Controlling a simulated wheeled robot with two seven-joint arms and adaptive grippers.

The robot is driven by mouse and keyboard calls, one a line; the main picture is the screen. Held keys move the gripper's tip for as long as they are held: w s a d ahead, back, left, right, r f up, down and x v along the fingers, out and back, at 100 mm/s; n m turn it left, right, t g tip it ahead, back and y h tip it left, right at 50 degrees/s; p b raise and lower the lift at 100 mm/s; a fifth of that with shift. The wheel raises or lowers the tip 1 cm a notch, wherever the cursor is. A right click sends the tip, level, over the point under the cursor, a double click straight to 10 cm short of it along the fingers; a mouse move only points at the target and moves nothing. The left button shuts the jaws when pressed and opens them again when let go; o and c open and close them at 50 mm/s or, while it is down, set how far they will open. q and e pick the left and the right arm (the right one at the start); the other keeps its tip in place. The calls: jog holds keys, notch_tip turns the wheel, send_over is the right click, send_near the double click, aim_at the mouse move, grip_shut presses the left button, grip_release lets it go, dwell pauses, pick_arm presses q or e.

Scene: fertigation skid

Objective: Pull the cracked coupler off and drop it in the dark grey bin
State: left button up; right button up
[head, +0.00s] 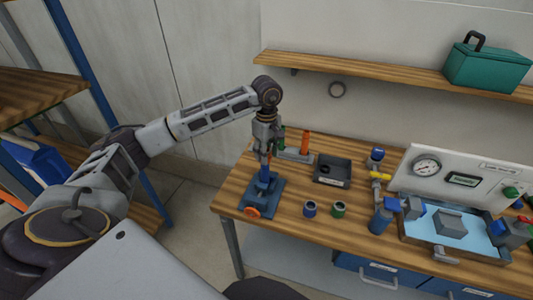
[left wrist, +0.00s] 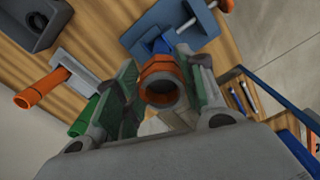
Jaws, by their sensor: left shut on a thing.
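My left gripper (head: 265,158) points down over the blue stand (head: 272,200), which has an orange knob (head: 252,211). In the left wrist view, the gripper's green-padded fingers (left wrist: 160,90) are shut on an orange and dark grey ring-shaped coupler (left wrist: 160,72), its open end facing the camera. The blue stand (left wrist: 200,30) lies beyond it; whether they still touch is unclear. Any crack is too small to see. The dark grey bin (head: 345,180) stands open on the bench right of the gripper and shows at the upper left in the left wrist view (left wrist: 62,22). My right gripper is out of view.
A blue coupler (head: 310,209) and a green coupler (head: 338,209) stand in front of the bin. A gauge panel (head: 410,185) and blue-lined tray (head: 480,257) fill the right. A shelf (head: 380,72) runs above.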

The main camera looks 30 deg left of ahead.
pick_arm(q)
jog(key=shift+r+p, duration=0.45)
jog(key=shift+r, duration=0.6)
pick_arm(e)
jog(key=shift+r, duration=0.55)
pick_arm(q)
jog(key=shift+r+p, duration=0.35)
jog(key=shift+r, duration=0.4)
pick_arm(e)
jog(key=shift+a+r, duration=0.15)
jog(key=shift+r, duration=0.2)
pick_arm(q)
jog(key=shift+d, duration=0.1)
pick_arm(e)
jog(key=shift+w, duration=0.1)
